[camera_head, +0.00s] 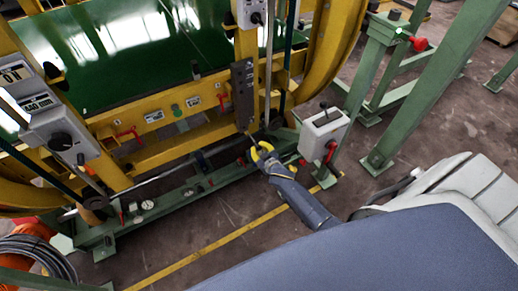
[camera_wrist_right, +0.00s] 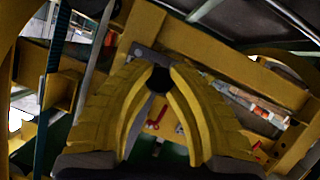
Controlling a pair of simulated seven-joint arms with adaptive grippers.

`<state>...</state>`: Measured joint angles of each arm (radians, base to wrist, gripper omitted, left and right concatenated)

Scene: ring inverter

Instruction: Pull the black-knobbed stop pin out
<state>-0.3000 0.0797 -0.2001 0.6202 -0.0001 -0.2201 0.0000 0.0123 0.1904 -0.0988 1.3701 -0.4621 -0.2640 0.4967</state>
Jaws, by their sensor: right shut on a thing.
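My right gripper (camera_head: 262,150) reaches up from the lower right to the yellow frame, its yellow fingers beside the lower end of a dark upright plate (camera_head: 242,85). In the right wrist view, the two curved yellow fingers (camera_wrist_right: 158,82) close together at their tips around the black knob (camera_wrist_right: 158,78) of the stop pin. The pin's shaft is hidden behind the knob and fingers, so I cannot tell how deep it sits. My left gripper is not in view.
A yellow ring frame (camera_head: 165,152) with a green panel (camera_head: 125,50) fills the upper left. A grey control box (camera_head: 323,131) with a red handle stands just right of my right gripper. Green posts (camera_head: 430,85) rise further right. A green base beam (camera_head: 170,196) runs below the frame.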

